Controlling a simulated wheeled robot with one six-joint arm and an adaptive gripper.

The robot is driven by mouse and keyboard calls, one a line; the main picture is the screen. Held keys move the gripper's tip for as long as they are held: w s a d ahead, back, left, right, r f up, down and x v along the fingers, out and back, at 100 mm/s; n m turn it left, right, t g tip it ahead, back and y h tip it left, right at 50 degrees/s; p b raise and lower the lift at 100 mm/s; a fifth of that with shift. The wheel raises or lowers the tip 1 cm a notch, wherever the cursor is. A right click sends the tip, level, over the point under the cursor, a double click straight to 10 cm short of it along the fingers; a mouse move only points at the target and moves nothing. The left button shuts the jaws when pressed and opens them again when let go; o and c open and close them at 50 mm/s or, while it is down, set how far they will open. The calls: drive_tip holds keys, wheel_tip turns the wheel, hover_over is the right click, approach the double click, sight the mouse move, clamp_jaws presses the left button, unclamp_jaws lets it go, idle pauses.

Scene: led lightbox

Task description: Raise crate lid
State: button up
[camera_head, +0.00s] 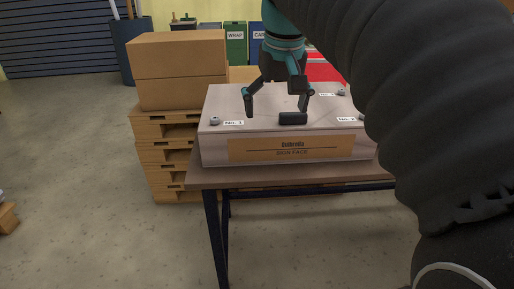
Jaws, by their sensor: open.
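A black handle (293,119) sits near the lid's front edge, and small knobs with white tags are near the corners. My gripper (276,108) is open above the lid, fingers pointing down and spread apart. Its right fingertip is close to the handle; I cannot tell whether it touches. My arm hides the right end of the crate.
The table (225,178) has dark legs and stands on a concrete floor. Cardboard boxes (180,70) on stacked wooden pallets (160,155) stand at the back left. Bins (235,45) are behind. The floor at left is mostly clear.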

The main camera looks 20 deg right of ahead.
drive_tip(key=s+a+f+t, duration=0.1)
drive_tip(key=s+a+f, duration=0.2)
drive_tip(key=s+f, duration=0.2)
wheel_tip(320, 180, down, 2)
drive_tip(key=shift+s+a+f+n, duration=0.15)
drive_tip(key=shift+s+n, duration=0.1)
drive_tip(key=shift+n, duration=0.15)
drive_tip(key=s+a+f+n+t, duration=0.1)
drive_tip(key=s+a+f+t, duration=0.1)
drive_tip(key=s+f, duration=0.6)
wheel_tip(320, 180, down, 4)
drive_tip(key=shift+a+f, duration=0.1)
drive_tip(key=shift+a, duration=0.45)
drive_tip(key=shift+c, duration=0.3)
